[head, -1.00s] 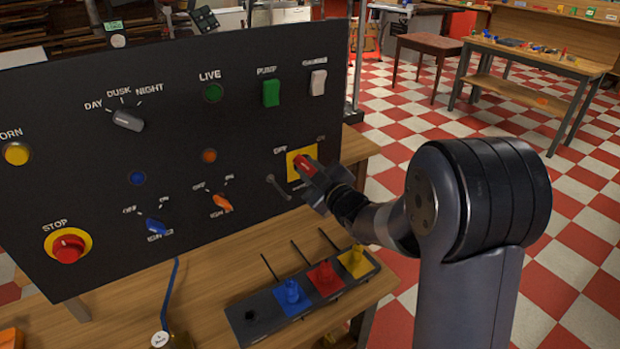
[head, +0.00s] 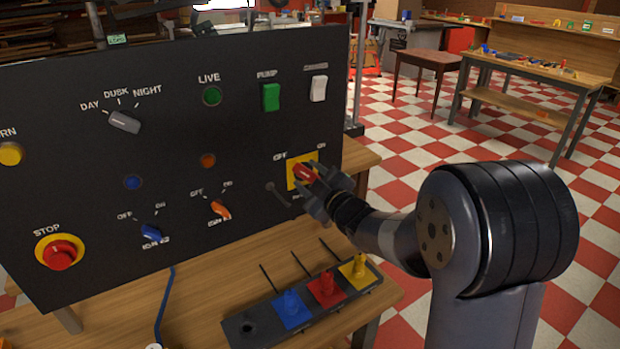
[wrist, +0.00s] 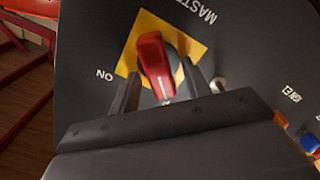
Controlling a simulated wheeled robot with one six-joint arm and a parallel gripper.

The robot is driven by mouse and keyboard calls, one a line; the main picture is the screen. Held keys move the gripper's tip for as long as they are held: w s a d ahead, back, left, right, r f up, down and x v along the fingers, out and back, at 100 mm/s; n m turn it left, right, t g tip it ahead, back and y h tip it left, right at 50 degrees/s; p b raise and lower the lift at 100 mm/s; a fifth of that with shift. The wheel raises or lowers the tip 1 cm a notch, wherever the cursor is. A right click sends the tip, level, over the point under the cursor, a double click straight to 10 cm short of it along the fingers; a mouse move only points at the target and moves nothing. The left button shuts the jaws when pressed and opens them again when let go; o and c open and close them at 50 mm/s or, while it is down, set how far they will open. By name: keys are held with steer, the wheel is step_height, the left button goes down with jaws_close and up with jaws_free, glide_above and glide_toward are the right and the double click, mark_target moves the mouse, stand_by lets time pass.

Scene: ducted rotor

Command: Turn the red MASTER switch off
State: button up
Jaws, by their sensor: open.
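The red MASTER switch (head: 305,174) is a rotary knob on a yellow plate (head: 291,181), at the right of the black panel. In the wrist view the red knob (wrist: 153,62) has a white mark at its lower end. The ON label is left of it and MASTER is above right. My gripper (head: 319,186) is at the knob in the head view. In the wrist view my gripper (wrist: 158,88) is open, with one finger on each side of the knob. I cannot tell whether the fingers touch it. The OFF label is hidden in the wrist view.
On the black panel (head: 75,165) are an orange ignition knob (head: 221,209), a blue ignition knob (head: 151,231), a green pump switch (head: 271,97) and a red STOP button (head: 60,254).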

steer(key=b+v, duration=0.1)
steer(key=v, duration=0.9)
steer(key=shift+s+d, duration=0.25)
steer(key=shift+s, duration=0.1)
steer(key=p+x, duration=0.1)
steer(key=x, duration=1)
steer(key=shift+r+p, duration=0.1)
steer(key=shift+p, duration=0.35)
steer(key=shift+f+b, duration=0.2)
steer(key=shift+b, duration=0.3)
